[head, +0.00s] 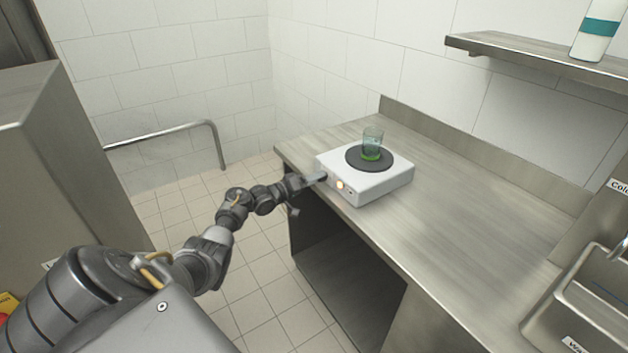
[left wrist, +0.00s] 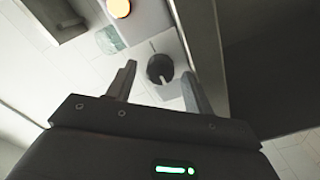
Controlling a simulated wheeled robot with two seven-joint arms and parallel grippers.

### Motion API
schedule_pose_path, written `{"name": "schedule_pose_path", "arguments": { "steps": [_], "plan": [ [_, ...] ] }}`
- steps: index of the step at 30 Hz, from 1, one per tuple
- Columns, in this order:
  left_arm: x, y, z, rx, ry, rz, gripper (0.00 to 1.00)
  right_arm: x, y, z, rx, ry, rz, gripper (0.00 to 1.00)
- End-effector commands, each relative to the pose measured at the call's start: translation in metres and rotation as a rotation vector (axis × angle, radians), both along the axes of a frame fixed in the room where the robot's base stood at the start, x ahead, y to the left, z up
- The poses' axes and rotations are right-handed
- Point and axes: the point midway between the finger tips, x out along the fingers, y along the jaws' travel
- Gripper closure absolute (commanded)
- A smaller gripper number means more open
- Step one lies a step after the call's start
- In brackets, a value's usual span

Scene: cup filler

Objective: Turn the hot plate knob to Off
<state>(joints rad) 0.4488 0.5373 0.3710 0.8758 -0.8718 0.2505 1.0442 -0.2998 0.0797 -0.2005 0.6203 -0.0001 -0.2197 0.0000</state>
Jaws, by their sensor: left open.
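The white hot plate (head: 378,188) stands on the steel counter with a dark round heating disc (head: 352,157) on top. A clear glass with green liquid (head: 371,146) stands on the disc. An orange light (head: 340,184) glows on the front face; it also shows in the left wrist view (left wrist: 119,8). The dark round knob (left wrist: 160,69) shows in the left wrist view, between the finger tips. My left gripper (head: 318,178) is open at the front face, its fingers on either side of the knob; contact cannot be told. In the head view the gripper hides the knob.
The steel counter (head: 440,240) is clear to the right of the hot plate, up to a sink (head: 575,300). A wall shelf (head: 520,55) holds a white bottle with a teal band (head: 597,30). A rail (head: 160,133) runs along the left wall.

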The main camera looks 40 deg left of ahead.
Motion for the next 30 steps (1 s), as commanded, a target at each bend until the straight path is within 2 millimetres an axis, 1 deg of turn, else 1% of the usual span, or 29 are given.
{"name": "schedule_pose_path", "arguments": {
  "steps": [2, 5, 12, 15, 18, 22, 30],
  "plan": [
    [-0.005, 0.001, -0.001, 0.001, 0.002, 0.0, 0.48, 0.0, -0.001, 0.0, -0.001, 0.001, 0.001, 0.64],
    [-0.018, 0.006, -0.002, 0.002, 0.003, 0.001, 0.48, 0.0, -0.002, 0.001, -0.003, 0.0, 0.001, 0.64],
    [-0.064, 0.019, -0.003, 0.003, 0.002, 0.001, 0.48, 0.0, -0.003, 0.0, -0.003, 0.001, 0.001, 0.64],
    [-0.081, 0.024, -0.002, 0.003, 0.002, 0.001, 0.48, 0.0, -0.003, -0.001, -0.003, 0.001, 0.001, 0.64],
    [-0.092, 0.028, -0.002, 0.001, 0.002, 0.0, 0.48, -0.001, -0.003, -0.003, -0.003, 0.001, 0.001, 0.64],
    [-0.101, 0.031, -0.001, 0.0, 0.001, 0.001, 0.48, -0.001, -0.002, -0.003, -0.003, 0.001, 0.001, 0.64],
    [-0.103, 0.032, 0.0, 0.0, 0.0, 0.0, 0.48, -0.001, 0.002, -0.003, 0.002, 0.001, -0.002, 0.64]
  ]
}}
